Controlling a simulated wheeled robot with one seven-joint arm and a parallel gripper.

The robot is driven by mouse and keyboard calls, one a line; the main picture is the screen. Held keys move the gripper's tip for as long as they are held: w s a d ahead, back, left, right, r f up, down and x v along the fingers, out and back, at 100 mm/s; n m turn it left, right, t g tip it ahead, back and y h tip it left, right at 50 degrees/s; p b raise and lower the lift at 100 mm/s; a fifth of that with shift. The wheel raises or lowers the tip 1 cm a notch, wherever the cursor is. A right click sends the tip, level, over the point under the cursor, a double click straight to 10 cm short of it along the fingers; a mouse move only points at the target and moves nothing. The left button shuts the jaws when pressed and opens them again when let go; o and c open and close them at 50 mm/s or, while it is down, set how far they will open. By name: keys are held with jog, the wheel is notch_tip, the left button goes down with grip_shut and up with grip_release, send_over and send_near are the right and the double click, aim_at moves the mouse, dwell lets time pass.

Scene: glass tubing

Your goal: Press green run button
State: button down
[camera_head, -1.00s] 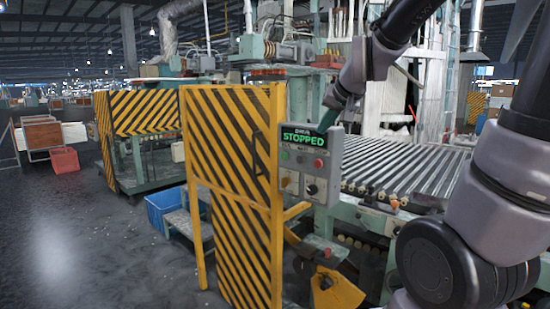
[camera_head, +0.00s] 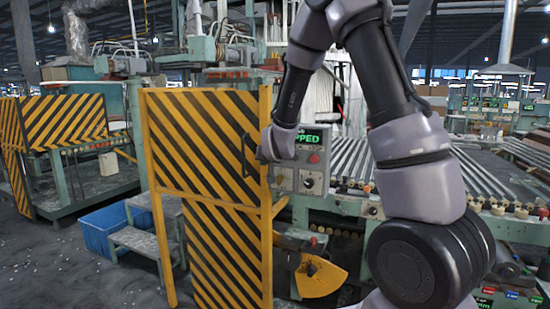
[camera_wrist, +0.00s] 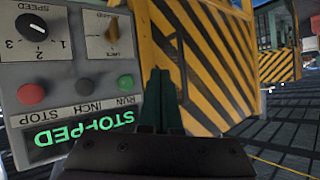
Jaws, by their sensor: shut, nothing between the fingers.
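The grey control panel (camera_head: 322,172) stands right of the striped yellow gate, its green display reading STOPPED, partly covered by my arm. The panel (camera_wrist: 55,75) appears upside down in the wrist view. There the green run button (camera_wrist: 125,82) is at the right of the button row, beside a grey inch button (camera_wrist: 80,88) and a red stop button (camera_wrist: 31,93). My gripper (camera_wrist: 162,76) is shut and empty. In the wrist view its fingers appear right of the run button, apart from it. In the head view my wrist hides the run button.
The yellow gate (camera_head: 205,150) with black stripes and a handle is close to my gripper. A roller conveyor (camera_head: 350,160) extends right of the panel. A blue bin (camera_head: 105,230) and a grey step (camera_head: 145,245) sit left of the gate. Open floor is at the left.

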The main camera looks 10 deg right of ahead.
jog(key=w+d, duration=0.5)
jog(key=w, duration=0.2)
dwell(0.6)
jog(key=shift+w+d, duration=0.2)
dwell(1.8)
jog(key=shift+w+d, duration=0.15)
jog(key=shift+w, duration=0.1)
